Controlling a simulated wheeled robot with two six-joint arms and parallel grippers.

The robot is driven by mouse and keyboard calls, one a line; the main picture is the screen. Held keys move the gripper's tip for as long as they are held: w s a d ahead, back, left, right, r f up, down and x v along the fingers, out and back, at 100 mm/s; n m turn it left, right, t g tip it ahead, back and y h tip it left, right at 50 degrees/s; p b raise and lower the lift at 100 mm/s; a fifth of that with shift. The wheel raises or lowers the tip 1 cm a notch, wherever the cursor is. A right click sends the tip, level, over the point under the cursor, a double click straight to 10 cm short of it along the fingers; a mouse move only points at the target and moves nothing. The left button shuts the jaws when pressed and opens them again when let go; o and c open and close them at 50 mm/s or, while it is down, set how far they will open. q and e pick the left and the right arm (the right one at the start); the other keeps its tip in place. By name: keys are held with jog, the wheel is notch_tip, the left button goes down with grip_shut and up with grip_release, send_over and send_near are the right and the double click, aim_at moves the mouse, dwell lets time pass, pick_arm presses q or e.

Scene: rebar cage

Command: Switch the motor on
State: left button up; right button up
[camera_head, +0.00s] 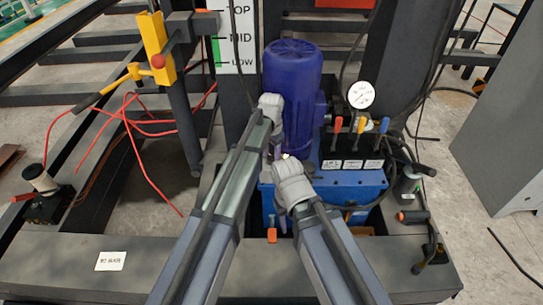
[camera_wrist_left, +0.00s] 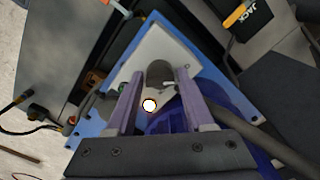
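The blue ribbed motor (camera_head: 292,85) stands upright behind the blue power unit (camera_head: 340,185). My left gripper (camera_head: 277,152) is low beside the motor, its fingers mostly hidden by its own wrist. In the left wrist view its two fingers (camera_wrist_left: 160,78) are apart, with a dark grey rounded piece (camera_wrist_left: 160,73) between the tips over a pale plate (camera_wrist_left: 165,48). I cannot tell whether they touch it. A small bright round light (camera_wrist_left: 149,105) shows there, and a bright spot (camera_head: 285,156) in the head view. My right gripper (camera_head: 282,222) is at the unit's front, its fingers barely visible.
Red, orange and blue levers (camera_head: 360,127) rise from the unit, with a pressure gauge (camera_head: 361,95) behind. A TOP/MID/LOW sign (camera_head: 236,38) stands behind left. A yellow bracket (camera_head: 157,48) and red cables (camera_head: 128,120) are at left. A grey cabinet (camera_head: 500,140) is at right.

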pick_arm(q)
grip_shut()
dwell(0.4)
jog(key=m, duration=0.8)
jog(key=shift+m, duration=0.3)
jog(key=m, duration=0.4)
jog(key=shift+m, duration=0.3)
jog(key=m, duration=0.4)
jog(key=shift+m, duration=0.3)
